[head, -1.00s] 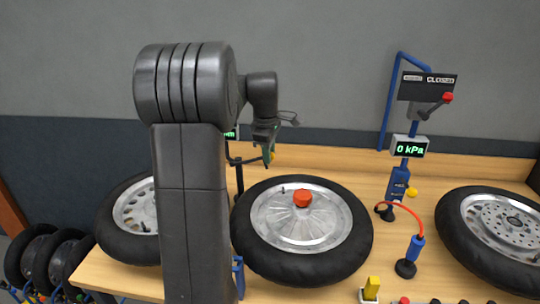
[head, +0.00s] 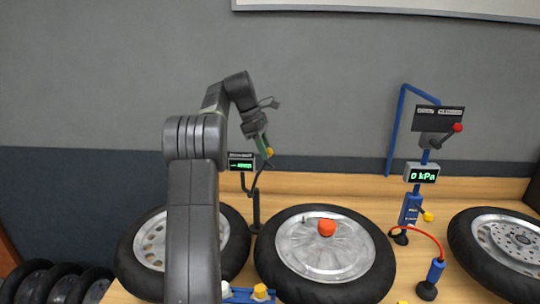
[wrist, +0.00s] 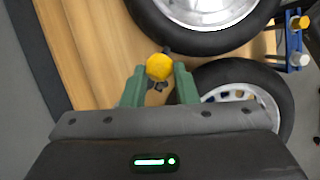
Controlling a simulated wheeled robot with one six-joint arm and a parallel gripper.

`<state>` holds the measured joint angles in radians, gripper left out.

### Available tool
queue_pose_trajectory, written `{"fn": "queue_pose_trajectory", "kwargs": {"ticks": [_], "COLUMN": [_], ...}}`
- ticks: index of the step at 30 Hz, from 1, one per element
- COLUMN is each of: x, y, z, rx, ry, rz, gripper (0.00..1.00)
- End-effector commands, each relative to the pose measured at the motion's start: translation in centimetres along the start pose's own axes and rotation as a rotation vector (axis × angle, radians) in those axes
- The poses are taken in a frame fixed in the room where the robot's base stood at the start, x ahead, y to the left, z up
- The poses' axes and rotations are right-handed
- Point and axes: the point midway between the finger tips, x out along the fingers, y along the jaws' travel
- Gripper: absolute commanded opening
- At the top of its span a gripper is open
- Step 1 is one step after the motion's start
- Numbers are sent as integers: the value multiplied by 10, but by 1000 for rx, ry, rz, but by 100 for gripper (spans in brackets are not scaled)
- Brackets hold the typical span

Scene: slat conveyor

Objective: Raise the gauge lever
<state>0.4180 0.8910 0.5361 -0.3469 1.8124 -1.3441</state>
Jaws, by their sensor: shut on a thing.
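The gauge (head: 241,161) is a small box with a green display on a dark post (head: 256,210), behind the wheels. The display's text is too small to read. A thin dark lever (head: 259,172) runs from near the post up to a yellow knob (head: 269,152). My gripper (head: 264,149) is shut on the yellow knob, right of the display and slightly higher. In the wrist view the yellow knob (wrist: 159,67) sits between the tips of the green fingers of my gripper (wrist: 160,75). Most of the lever is hidden there.
A wheel with a red cap (head: 326,228) lies in front of the gauge, and another wheel (head: 153,246) is partly behind my arm. At right stand a 0 kPa display (head: 422,174), a red-knobbed lever (head: 457,128) and a third wheel (head: 505,245).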

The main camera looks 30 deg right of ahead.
Motion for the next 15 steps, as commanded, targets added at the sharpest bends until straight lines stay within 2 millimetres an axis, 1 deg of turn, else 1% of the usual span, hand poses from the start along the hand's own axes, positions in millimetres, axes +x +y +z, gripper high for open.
{"fn": "queue_pose_trajectory", "kwargs": {"ticks": [1,4,15], "x": [5,2,-3], "y": [3,6,12], "z": [-8,-12,-20], "rx": [-10,-17,-27], "ry": [-12,-42,-99], "rz": [-16,-32,-65], "gripper": [0,0,0]}}
